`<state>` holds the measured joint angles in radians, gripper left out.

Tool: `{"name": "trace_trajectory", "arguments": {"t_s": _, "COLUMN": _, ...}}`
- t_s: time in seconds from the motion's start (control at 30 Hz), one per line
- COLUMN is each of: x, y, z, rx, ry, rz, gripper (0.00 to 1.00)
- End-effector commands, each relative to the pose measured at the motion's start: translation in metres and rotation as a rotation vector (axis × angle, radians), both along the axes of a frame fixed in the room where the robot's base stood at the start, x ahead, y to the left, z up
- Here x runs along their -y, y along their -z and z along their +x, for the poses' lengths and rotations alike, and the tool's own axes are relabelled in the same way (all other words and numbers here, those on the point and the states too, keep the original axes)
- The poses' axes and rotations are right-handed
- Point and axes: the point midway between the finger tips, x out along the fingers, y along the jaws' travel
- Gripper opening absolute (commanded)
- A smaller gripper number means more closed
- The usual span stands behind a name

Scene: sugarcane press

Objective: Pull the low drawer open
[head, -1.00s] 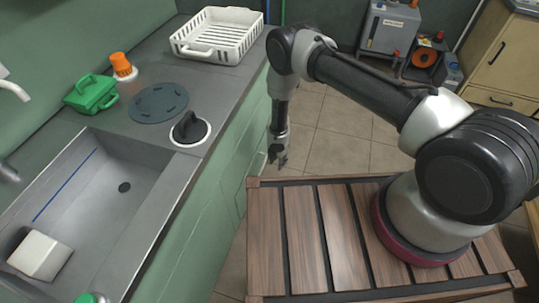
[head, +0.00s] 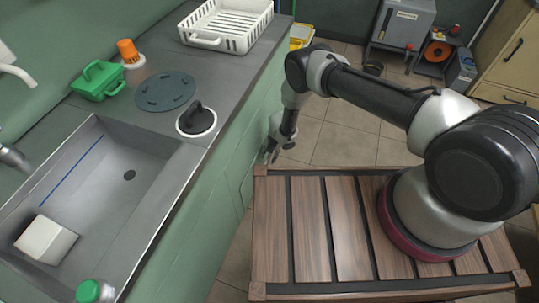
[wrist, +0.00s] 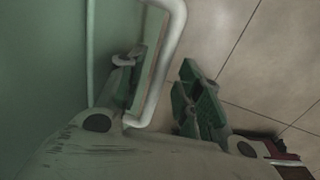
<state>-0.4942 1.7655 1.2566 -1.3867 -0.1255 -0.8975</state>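The green drawer front (wrist: 45,70) fills the left of the wrist view. Its pale bar handle (wrist: 170,75) stands out from the front and runs down the picture. My gripper (wrist: 157,72) is open, with one green-padded finger on the drawer side of the handle and the other on the outer side, over the floor. A gap shows between the outer finger and the handle; I cannot tell whether the inner finger touches. In the head view my gripper (head: 270,153) is low beside the green cabinet front (head: 225,165), and the handle cannot be made out.
My wooden-slatted base top lies right of the cabinet with a narrow gap. The counter above holds a sink (head: 115,190), a white basket (head: 228,25) and a green caddy (head: 97,80). A grey machine (head: 402,22) stands at the back.

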Motion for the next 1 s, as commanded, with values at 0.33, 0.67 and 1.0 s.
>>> {"name": "trace_trajectory", "arguments": {"t_s": 0.33, "x": -0.001, "y": 0.002, "z": 0.0, "rx": 0.001, "ry": 0.001, "rz": 0.0, "gripper": 0.3}}
{"name": "trace_trajectory", "arguments": {"t_s": 0.67, "x": -0.001, "y": 0.002, "z": 0.0, "rx": 0.001, "ry": 0.001, "rz": 0.0, "gripper": 0.0}}
{"name": "trace_trajectory", "arguments": {"t_s": 1.0, "x": 0.016, "y": 0.002, "z": -0.002, "rx": -0.002, "ry": 0.003, "rz": 0.0, "gripper": 0.0}}
